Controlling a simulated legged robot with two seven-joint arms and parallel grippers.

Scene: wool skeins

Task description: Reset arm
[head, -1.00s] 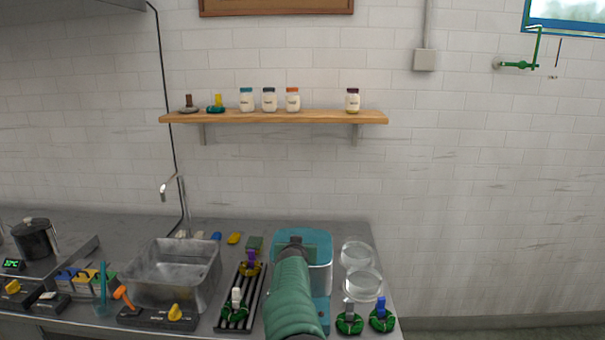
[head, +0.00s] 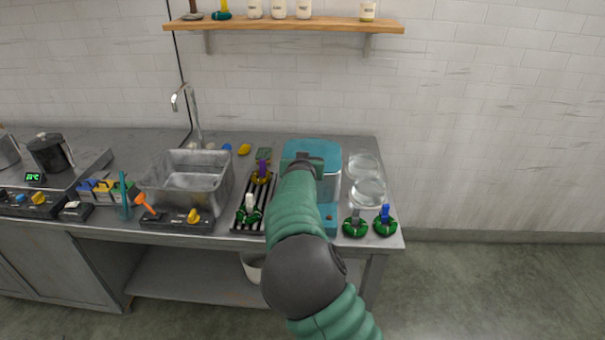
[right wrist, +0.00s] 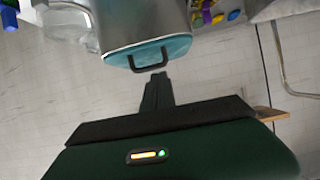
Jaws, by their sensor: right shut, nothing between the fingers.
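My right arm reaches up from the bottom of the head view to a teal-topped container (head: 325,150) on the metal counter. The right gripper is mostly hidden behind my own arm there. In the right wrist view the right gripper (right wrist: 157,78) is shut and empty. Its fingertips point at the teal panel (right wrist: 172,50) of the grey container, close to its dark handle (right wrist: 150,66). I cannot tell whether they touch the handle. My left gripper is not in view.
Left of my arm are a dark rack (head: 254,221) with spools, a metal sink (head: 158,199) and a tap (head: 186,98). To the right are clear round dishes (head: 368,191) and two green-based items (head: 355,226). A wooden shelf (head: 290,25) hangs above.

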